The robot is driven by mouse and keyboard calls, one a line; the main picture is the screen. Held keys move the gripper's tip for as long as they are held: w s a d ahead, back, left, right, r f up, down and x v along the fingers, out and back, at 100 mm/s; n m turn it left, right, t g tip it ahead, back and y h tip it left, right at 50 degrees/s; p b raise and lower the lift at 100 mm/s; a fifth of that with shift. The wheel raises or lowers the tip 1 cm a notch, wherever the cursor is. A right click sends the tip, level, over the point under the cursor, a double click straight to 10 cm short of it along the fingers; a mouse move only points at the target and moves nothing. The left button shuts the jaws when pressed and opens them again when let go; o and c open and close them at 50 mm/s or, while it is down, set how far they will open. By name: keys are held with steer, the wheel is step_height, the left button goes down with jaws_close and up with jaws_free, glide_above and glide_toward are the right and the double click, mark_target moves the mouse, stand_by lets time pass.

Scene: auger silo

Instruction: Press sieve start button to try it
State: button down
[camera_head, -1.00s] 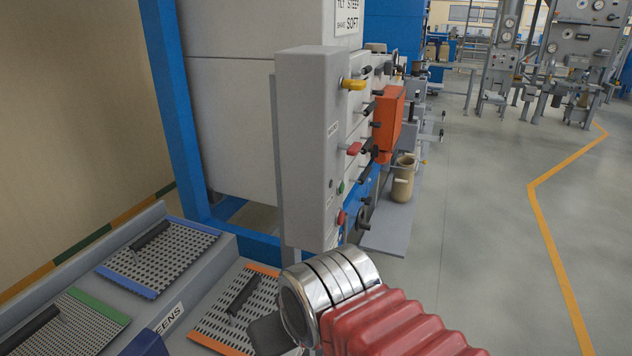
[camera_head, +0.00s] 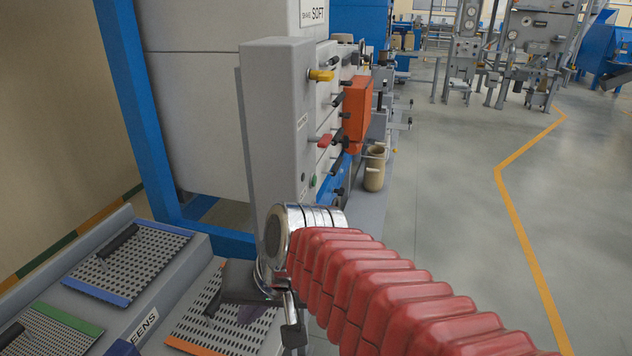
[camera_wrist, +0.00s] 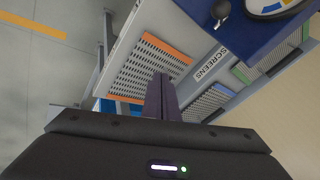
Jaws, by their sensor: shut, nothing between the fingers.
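A grey control box (camera_head: 278,130) stands upright on the side of the large pale machine. Its right face carries a yellow handle (camera_head: 321,75), a red handle (camera_head: 325,141) and a small green button (camera_head: 313,181). The labels there are too small to read, so I cannot tell which control is the sieve start.
An orange box (camera_head: 357,112) and a tan pot (camera_head: 374,170) stand beyond the controls. The floor on the right is clear.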

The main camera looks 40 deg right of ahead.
steer(key=w+d+m+t+y, duration=0.2)
steer(key=w+d+m, duration=0.4)
steer(key=w+m, duration=0.2)
steer(key=m+t+h, duration=0.2)
steer(key=m+t, duration=0.3)
steer(key=m, duration=0.6)
glide_toward(314, 181)
steer(key=a+f, duration=0.5)
steer(key=a, duration=0.3)
steer(key=s+d+m+t+h, duration=0.1)
steer(key=d+m, duration=0.6)
steer(key=d, duration=0.8)
steer(key=t+h, duration=0.1)
steer(key=h, duration=0.1)
steer(key=shift+s+h, duration=0.3)
steer(key=shift+s, duration=0.1)
steer(key=shift+w, duration=0.1)
steer(key=w+a, duration=0.5)
steer(key=w, duration=0.2)
steer(key=shift+a, duration=0.2)
